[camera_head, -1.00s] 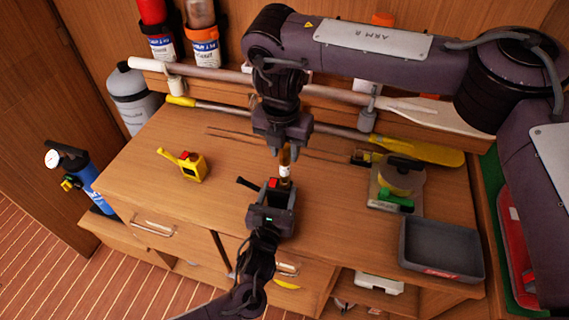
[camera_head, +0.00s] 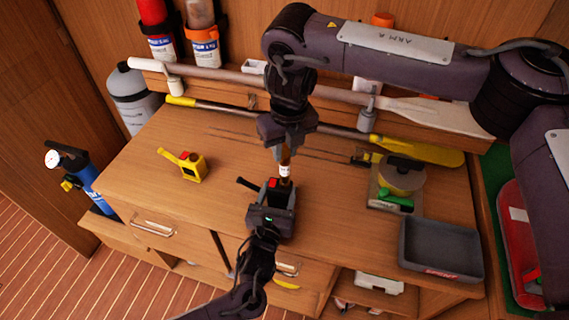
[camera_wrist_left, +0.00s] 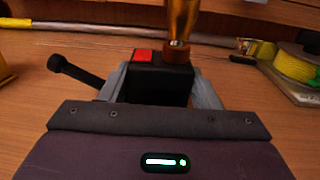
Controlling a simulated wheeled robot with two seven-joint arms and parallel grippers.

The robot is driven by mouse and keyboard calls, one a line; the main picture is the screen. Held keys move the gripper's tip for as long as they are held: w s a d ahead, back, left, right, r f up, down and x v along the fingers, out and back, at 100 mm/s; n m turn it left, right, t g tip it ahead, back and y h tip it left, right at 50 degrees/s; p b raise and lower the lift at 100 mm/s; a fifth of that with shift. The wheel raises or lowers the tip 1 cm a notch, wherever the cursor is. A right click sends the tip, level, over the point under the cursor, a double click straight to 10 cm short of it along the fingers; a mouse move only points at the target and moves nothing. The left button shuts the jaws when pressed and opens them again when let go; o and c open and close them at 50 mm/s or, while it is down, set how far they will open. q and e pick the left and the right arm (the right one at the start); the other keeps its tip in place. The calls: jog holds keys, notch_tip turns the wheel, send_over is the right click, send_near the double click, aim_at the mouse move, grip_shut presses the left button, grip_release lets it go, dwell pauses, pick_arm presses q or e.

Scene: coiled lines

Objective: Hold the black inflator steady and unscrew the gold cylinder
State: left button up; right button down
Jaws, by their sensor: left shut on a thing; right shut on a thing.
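The black inflator (camera_head: 283,192) stands upright near the bench's front edge, with a red square on top and a black stem out to the left. It also shows in the left wrist view (camera_wrist_left: 160,84). My left gripper (camera_head: 270,208) is shut on its body, with a jaw on each side. The gold cylinder (camera_head: 285,161) stands above the inflator's top; its copper-coloured lower end shows in the left wrist view (camera_wrist_left: 181,18). I cannot tell whether its thread is still engaged. My right gripper (camera_head: 285,146) is shut on its upper part from above.
A yellow device (camera_head: 188,166) stands on the left of the bench. A grey tray (camera_head: 440,250) is at the front right, and a reel with yellow line (camera_head: 400,180) is behind it. A long pole and a yellow paddle (camera_head: 430,151) lie along the back.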

jog(key=shift+r, duration=0.4)
jog(key=shift+r, duration=2.45)
pick_arm(q)
jog(key=o, duration=1.2)
jog(key=shift+c, duration=0.2)
jog(key=v, duration=1.2)
jog(key=shift+s+a+f, duration=0.1)
jog(key=shift+f, duration=0.05)
pick_arm(e)
jog(key=shift+f, duration=0.1)
